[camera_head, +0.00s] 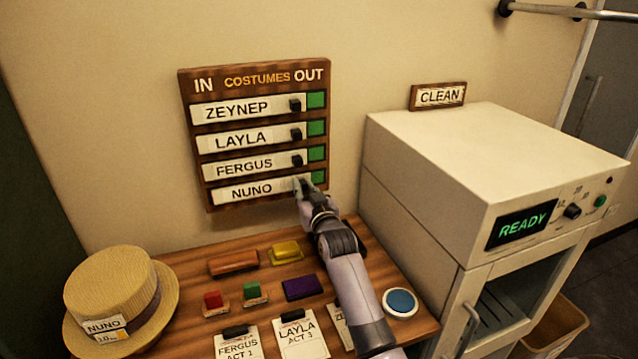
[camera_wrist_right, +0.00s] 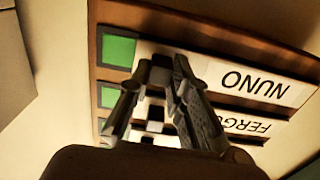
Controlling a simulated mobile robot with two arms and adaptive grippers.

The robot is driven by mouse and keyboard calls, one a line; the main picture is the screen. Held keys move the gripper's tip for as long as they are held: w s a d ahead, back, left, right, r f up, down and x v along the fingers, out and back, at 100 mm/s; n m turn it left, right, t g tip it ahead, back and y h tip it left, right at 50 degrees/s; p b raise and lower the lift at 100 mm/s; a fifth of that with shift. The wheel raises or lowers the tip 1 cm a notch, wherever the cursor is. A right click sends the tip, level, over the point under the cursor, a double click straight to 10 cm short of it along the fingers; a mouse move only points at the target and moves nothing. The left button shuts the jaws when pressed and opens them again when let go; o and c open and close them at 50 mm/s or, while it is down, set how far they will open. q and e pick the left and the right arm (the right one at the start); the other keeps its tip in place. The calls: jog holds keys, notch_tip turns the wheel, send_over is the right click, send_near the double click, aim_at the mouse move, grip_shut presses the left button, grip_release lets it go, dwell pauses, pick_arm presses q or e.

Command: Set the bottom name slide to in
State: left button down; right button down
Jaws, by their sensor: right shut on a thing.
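The brown sign-out board (camera_head: 253,67) hangs on the wall, marked IN at its left and OUT at its right. Its bottom name slide, NUNO (camera_head: 231,193), sits toward the IN side, with a green patch (camera_head: 318,177) showing at its OUT end. It also shows upside down in the right wrist view (camera_wrist_right: 253,86). My right gripper (camera_head: 303,186) is shut on the dark knob of the NUNO slide; in the wrist view its fingers (camera_wrist_right: 163,72) straddle that knob and partly hide it. My left gripper is not in view.
The ZEYNEP (camera_head: 237,110), LAYLA (camera_head: 241,140) and FERGUS (camera_head: 244,169) slides above also show green at the right. Below are a wooden table (camera_head: 205,262) with coloured blocks and cards, and a straw hat (camera_head: 112,280). A white READY cabinet (camera_head: 430,200) stands close at right.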

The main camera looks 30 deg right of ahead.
jog(key=shift+w+a, duration=0.15)
jog(key=shift+a, duration=0.45)
jog(key=c, duration=1.9)
grip_release()
jog(key=shift+c, duration=0.2)
jog(key=o, duration=0.5)
jog(key=shift+a, duration=0.2)
jog(key=shift+c, duration=0.2)
jog(key=shift+d, duration=0.1)
jog(key=v, duration=1.2)
